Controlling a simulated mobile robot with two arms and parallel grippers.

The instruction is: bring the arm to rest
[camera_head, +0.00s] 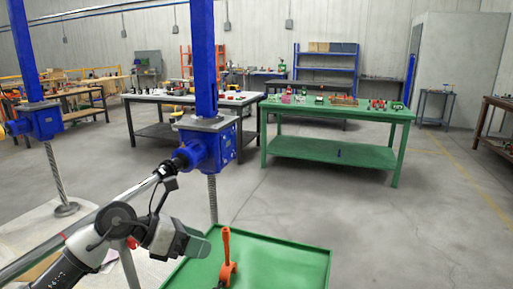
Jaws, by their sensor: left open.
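My left arm comes in from the lower left, and its left gripper (198,246) is open and empty. It hangs over the left edge of the green tray (285,262), left of an orange tool (227,262) in the tray. The gripper and the tool look apart. Just above my wrist is a blue screw jack (207,150) with a shaft running to the lower left. My right gripper is not in view.
A second blue jack (43,122) stands at the left. Beyond are a green workbench (335,150) with small items and a grey-topped table (160,98). The concrete floor (400,225) at the right is clear.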

